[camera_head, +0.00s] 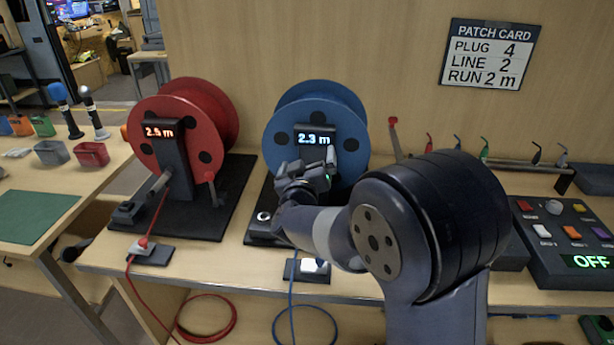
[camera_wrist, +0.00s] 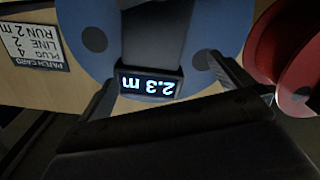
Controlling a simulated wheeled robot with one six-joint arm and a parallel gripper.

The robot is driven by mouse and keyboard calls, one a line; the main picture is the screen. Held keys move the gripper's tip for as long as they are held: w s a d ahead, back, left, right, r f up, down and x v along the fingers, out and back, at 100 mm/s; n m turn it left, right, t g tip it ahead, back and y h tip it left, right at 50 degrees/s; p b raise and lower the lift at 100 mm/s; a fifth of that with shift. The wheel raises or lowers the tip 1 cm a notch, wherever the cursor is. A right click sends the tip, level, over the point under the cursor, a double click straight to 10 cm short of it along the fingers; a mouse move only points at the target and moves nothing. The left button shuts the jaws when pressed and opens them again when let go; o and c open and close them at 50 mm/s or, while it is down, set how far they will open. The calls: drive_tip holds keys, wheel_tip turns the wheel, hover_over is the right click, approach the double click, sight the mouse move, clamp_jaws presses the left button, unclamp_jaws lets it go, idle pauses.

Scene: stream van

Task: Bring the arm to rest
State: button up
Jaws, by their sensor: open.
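My gripper (camera_head: 322,172) is raised in front of the blue cable reel (camera_head: 285,118), close to its dark post with a lit display (camera_head: 314,138) reading 2.3 m. In the wrist view my gripper (camera_wrist: 163,72) is open, with one finger on each side of that display (camera_wrist: 150,86), which appears upside down. Whether a finger touches the post cannot be told. My arm reaches in from the lower right and hides part of the blue reel's base and the bench behind it.
A red reel (camera_head: 215,107) with a 2.5 m display stands to the left. A control box (camera_head: 568,240) showing OFF is at the right. A rail with several coloured hooks (camera_head: 515,164) runs behind my arm. A patch card (camera_head: 489,54) reads plug 4, line 2, run 2 m.

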drive_tip(key=shift+r, duration=0.6)
drive_tip(key=shift+f, duration=0.1)
wheel_tip(320, 180, down, 10)
drive_tip(key=shift+r+b, duration=0.1)
drive_tip(key=shift+b, duration=0.7)
drive_tip(key=shift+r, duration=0.15)
